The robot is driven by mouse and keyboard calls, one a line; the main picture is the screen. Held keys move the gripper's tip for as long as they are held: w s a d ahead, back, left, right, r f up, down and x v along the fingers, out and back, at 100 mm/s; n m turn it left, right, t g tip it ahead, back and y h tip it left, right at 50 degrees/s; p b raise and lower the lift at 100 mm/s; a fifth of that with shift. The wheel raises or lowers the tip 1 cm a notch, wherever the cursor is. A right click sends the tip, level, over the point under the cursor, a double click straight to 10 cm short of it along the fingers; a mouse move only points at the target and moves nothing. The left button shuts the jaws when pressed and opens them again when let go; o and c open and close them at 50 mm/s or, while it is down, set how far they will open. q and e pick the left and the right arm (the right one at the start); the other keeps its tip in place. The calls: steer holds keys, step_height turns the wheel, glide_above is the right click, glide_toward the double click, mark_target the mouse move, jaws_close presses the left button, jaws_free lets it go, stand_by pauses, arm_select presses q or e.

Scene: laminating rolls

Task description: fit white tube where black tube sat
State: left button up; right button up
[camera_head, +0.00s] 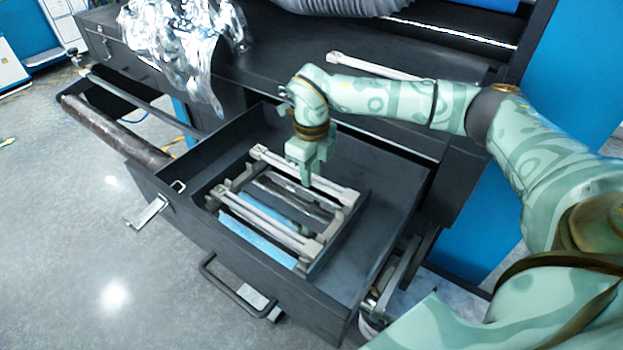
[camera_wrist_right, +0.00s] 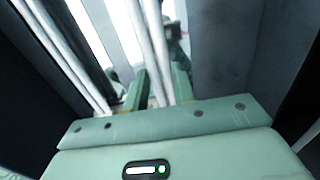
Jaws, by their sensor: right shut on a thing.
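A white tube (camera_head: 274,160) with pale end fittings lies along the back side of a rectangular frame in the open drawer. My right gripper (camera_head: 307,178) points down over this tube and is shut on it near its middle. In the right wrist view the white tube (camera_wrist_right: 152,40) runs between the fingers of my right gripper (camera_wrist_right: 158,92). A second white tube (camera_head: 262,223) lies along the frame's front side. A dark tube-like piece (camera_head: 290,197) shows between them; I cannot tell if it is the black tube. My left gripper is not in view.
Another white tube (camera_head: 378,67) lies on the machine top behind my arm. Crumpled silver film (camera_head: 185,45) hangs at the back left. A dark roller (camera_head: 115,130) sticks out left.

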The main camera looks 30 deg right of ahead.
step_height(320, 180, down, 3)
steer(key=shift+a+r, duration=0.1)
steer(key=o, duration=1)
step_height(320, 180, up, 12)
